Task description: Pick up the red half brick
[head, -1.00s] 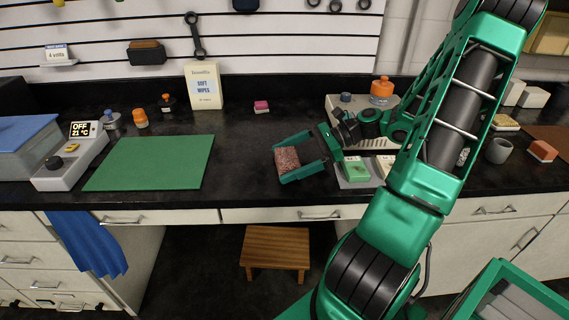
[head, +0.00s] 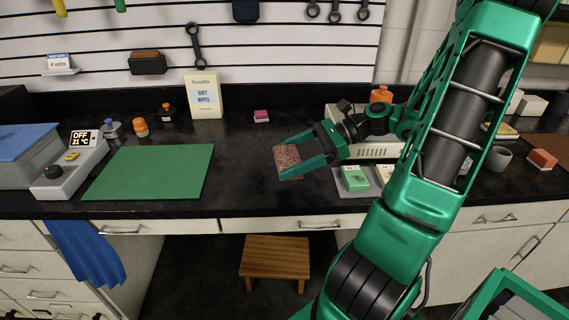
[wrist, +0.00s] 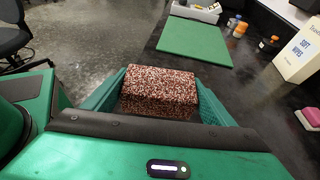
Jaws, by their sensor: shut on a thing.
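The red half brick (head: 289,156) is a red block with pale speckles. My gripper (head: 303,158) is shut on it, with one green finger on each side, over the dark counter right of the green mat. In the wrist view the brick (wrist: 158,88) sits between the fingertips, its top and near face showing. The finger pads hide its sides. The gap between the brick and the counter is hard to judge.
The green mat (head: 150,172) lies to the left, and the white Soft Wipes box (head: 204,97) stands behind. A pink block (head: 261,116) lies at the back. A green-and-white item (head: 354,178) sits close right of my gripper. A wooden stool (head: 275,257) stands below.

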